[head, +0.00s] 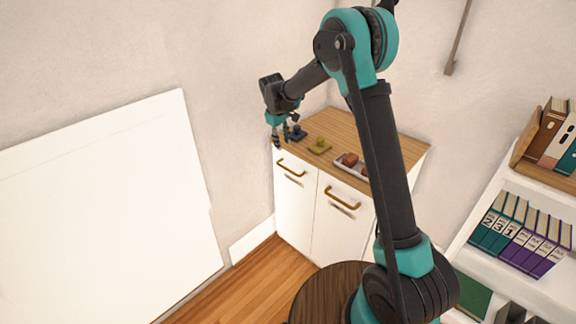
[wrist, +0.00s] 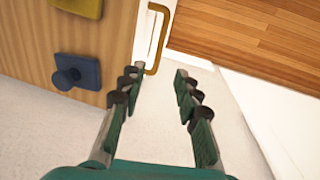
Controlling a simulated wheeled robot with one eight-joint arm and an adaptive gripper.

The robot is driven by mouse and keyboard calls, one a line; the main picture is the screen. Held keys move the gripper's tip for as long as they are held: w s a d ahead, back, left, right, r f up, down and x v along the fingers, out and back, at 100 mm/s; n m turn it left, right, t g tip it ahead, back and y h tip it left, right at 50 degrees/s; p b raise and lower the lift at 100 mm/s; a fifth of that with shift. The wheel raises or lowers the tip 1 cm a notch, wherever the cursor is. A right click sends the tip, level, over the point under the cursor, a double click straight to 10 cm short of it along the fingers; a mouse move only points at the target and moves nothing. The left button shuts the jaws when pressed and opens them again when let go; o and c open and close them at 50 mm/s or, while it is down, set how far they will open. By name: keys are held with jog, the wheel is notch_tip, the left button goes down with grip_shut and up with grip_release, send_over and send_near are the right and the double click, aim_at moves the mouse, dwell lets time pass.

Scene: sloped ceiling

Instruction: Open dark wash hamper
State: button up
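My gripper (head: 282,138) is at the left front edge of a white cabinet (head: 300,221) with a wooden top. In the wrist view my gripper (wrist: 155,75) is open, with nothing between its fingers. The brass handle of the left door (head: 290,168) is just beyond the fingertips; it also shows in the wrist view (wrist: 164,40), its near end close to the left finger. Both doors look shut. No object is plainly a dark hamper; a round dark wooden top (head: 325,291) stands near my base, and I cannot tell what it belongs to.
On the cabinet top are a blue knobbed block (head: 298,133), a yellow one (head: 320,146) and a tray with reddish blocks (head: 350,160). The right door has a brass handle (head: 342,197). A white panel (head: 110,210) stands left; a bookshelf (head: 520,265) is right. Wood floor (head: 235,295) lies in front.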

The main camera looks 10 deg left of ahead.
aim_at(288, 169)
jog(key=f, duration=0.4)
jog(key=w+d+f, duration=0.1)
jog(key=f, duration=0.4)
jog(key=w+f, duration=0.1)
jog(key=f, duration=0.4)
jog(key=shift+d+f, duration=0.1)
jog(key=shift+d, duration=0.25)
grip_shut()
